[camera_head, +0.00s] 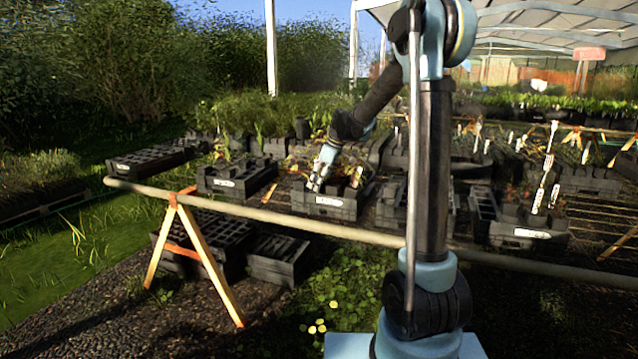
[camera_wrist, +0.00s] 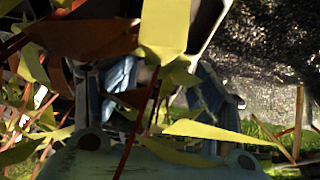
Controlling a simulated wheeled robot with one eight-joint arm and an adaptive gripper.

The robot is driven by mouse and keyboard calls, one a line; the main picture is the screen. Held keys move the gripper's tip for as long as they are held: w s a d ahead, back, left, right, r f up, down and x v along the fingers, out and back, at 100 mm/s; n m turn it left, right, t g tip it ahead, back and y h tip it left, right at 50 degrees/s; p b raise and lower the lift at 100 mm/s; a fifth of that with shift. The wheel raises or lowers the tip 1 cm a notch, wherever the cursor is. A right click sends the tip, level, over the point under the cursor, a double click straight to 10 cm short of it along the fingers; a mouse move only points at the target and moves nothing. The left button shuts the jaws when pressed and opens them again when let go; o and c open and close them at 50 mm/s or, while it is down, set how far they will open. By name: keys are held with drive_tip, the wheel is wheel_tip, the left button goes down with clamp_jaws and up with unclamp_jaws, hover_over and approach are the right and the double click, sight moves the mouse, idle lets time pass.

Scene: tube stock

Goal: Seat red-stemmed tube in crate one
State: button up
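My gripper (camera_head: 317,182) reaches down at a tilt into a black crate (camera_head: 338,209) with a white front label, in the middle of the head view. In the wrist view its two blue-grey fingers (camera_wrist: 165,88) stand apart, partly covered by leaves. A plant with thin red stems (camera_wrist: 138,122) and yellow and brown leaves crosses close in front of the wrist camera. I cannot make out its tube, or whether the fingers hold it. The label is too small to read, so I cannot tell which crate is crate one.
More black crates stand beside it, one at the left (camera_head: 237,182) and one at the right (camera_head: 528,240) with white tags. A long pole (camera_head: 260,214) on a wooden trestle (camera_head: 190,238) runs along the front. Crates also sit below it (camera_head: 280,264). Plants crowd the bench.

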drive_tip(key=v, duration=1.2)
idle(0.5)
